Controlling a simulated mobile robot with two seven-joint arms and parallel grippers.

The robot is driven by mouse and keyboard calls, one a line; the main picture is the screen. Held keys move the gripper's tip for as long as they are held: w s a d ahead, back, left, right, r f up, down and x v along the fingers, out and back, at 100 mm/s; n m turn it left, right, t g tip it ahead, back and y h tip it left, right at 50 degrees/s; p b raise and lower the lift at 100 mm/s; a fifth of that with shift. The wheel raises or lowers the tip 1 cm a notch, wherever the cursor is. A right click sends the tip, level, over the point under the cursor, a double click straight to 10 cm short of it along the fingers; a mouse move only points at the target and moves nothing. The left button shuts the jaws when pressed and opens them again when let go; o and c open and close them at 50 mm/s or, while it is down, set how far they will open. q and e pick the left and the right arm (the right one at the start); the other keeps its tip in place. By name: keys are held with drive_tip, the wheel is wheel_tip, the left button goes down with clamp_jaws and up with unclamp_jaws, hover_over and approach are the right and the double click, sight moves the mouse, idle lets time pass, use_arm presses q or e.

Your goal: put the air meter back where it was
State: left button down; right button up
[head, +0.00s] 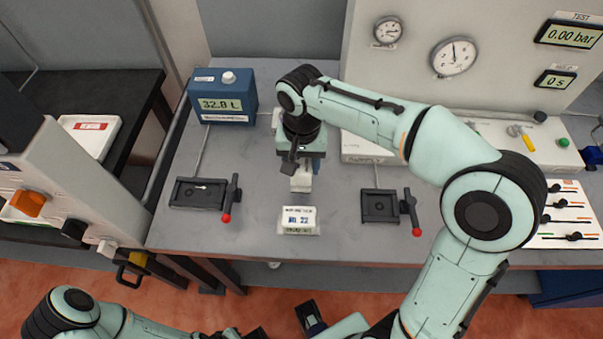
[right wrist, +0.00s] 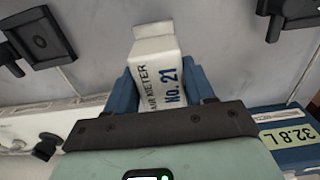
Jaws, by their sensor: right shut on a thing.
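My right gripper (head: 303,168) points down over the middle of the grey bench, shut on a white air meter (right wrist: 168,80). A second white block (head: 298,221), marked 22, stands nearer the bench's front edge. My left arm lies along the bottom left; its jaws are not clear.
Black fixtures with red-knobbed levers stand left (head: 198,193) and right (head: 380,206) of the second block. A blue display box (head: 222,97) reading 32.8 L is at the back left. A panel with gauges (head: 453,57) rises behind. Bare bench lies between the fixtures and white block.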

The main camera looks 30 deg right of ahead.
sight(301, 161)
drive_tip(key=shift+f+b, duration=0.3)
drive_tip(key=shift+f, duration=1.8)
drive_tip(key=shift+f, duration=0.1)
drive_tip(key=o, duration=1.4)
drive_tip(key=shift+f, duration=0.1)
wheel_tip(301, 161, up, 12)
drive_tip(key=shift+r+p, duration=0.2)
drive_tip(key=shift+p, duration=0.9)
